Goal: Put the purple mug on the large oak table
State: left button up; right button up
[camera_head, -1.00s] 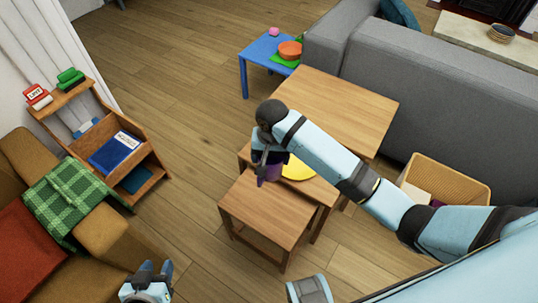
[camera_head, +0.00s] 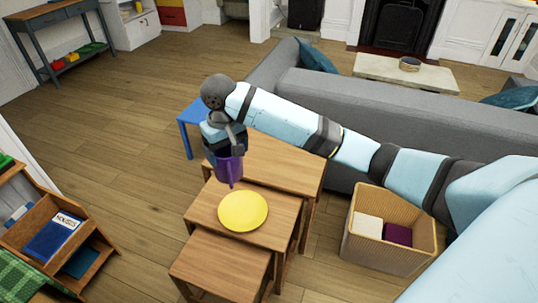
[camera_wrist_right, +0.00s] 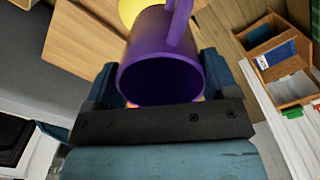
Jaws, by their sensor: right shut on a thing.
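The purple mug (camera_head: 229,168) is held in the air by my right gripper (camera_head: 226,148), which is shut on it. In the head view it overlaps the back left of the middle oak table and the left edge of the large oak table (camera_head: 285,165). I cannot tell its exact height. In the right wrist view the mug (camera_wrist_right: 163,45) sits between the two fingers, its dark round end toward the camera and its handle at the top. The large oak table is the rearmost of three nested tables, partly hidden by my arm and the mug. My left gripper is out of view.
A yellow plate (camera_head: 243,211) lies on the middle table (camera_head: 283,207). The small table (camera_head: 220,268) stands in front. A wicker basket (camera_head: 385,255) is to the right, a grey sofa (camera_head: 400,110) behind. A blue table (camera_head: 190,115) is partly hidden. The large table's visible right part is bare.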

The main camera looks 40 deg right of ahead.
aim_at(247, 157)
jog(key=k+l+u, duration=0.2)
jog(key=l, duration=0.2)
jog(key=k+l+u, duration=0.15)
jog(key=l, duration=0.25)
jog(key=l+u, duration=0.3)
jog(key=l, duration=0.6)
jog(key=i+l+u, duration=0.15)
jog(key=l, duration=0.25)
jog(key=i+l+u, duration=0.2)
jog(key=l, duration=0.2)
jog(key=k, duration=0.05)
